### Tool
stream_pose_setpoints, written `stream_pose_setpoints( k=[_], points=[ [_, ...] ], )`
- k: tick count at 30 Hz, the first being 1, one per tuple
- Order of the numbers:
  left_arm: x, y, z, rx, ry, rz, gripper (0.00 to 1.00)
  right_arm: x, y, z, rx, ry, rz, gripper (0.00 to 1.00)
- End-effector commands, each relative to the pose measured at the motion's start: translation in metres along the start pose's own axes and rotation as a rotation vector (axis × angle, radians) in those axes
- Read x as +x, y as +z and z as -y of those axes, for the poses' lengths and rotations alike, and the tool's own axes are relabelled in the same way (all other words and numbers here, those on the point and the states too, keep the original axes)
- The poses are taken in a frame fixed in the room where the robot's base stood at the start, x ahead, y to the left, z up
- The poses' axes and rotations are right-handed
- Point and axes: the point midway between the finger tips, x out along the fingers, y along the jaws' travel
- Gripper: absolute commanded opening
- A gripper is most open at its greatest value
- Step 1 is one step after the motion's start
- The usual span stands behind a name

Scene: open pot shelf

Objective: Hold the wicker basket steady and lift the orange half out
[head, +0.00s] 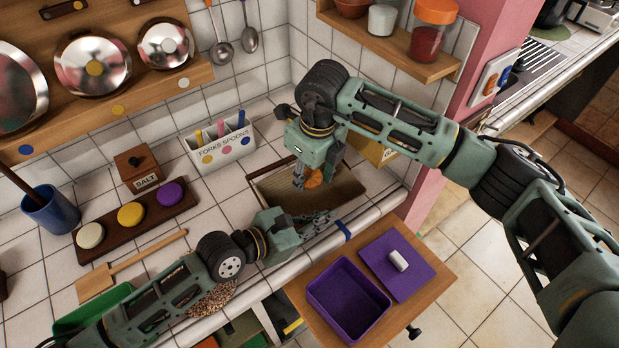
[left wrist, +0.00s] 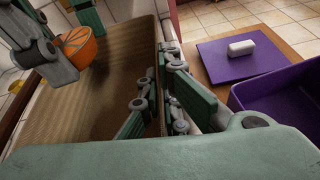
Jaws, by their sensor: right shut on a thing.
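The wicker basket (head: 341,197) is a brown, open box on the tiled counter near its front edge; its inside fills much of the left wrist view (left wrist: 95,95). The orange half (head: 314,179) is at my right gripper (head: 300,178), over the basket's inside. In the left wrist view the orange half (left wrist: 78,44) shows its cut face beside the right gripper's grey fingers, which are shut on it. My left gripper (head: 322,222) is at the basket's front wall. In the left wrist view its fingers (left wrist: 160,98) straddle that wall; whether they press on it is unclear.
A wooden board (head: 437,248) in front of the counter holds a purple bin (head: 347,300) and a purple mat (head: 396,265) with a white block (head: 397,260). A forks-and-spoons holder (head: 219,148) stands behind the basket. A shelf (head: 400,40) with jars overhangs at the back right.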

Motion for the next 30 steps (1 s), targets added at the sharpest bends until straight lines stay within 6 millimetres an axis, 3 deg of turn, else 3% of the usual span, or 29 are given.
stream_pose_setpoints(
  k=[4,12,23,30],
  points=[
    [0.000,0.001,-0.001,0.000,0.001,0.002,0.00,0.000,0.000,0.000,0.000,0.000,0.000,0.14],
    [0.000,0.001,0.000,0.000,0.000,0.001,0.26,0.000,0.000,0.000,0.000,0.000,0.000,0.14],
    [-0.003,-0.001,0.000,-0.001,0.000,-0.001,0.27,0.000,0.000,0.000,0.000,0.000,0.000,0.14],
    [-0.041,-0.002,0.000,0.000,0.001,-0.003,0.27,0.000,0.000,0.000,0.000,0.000,0.000,0.14]
  ],
)
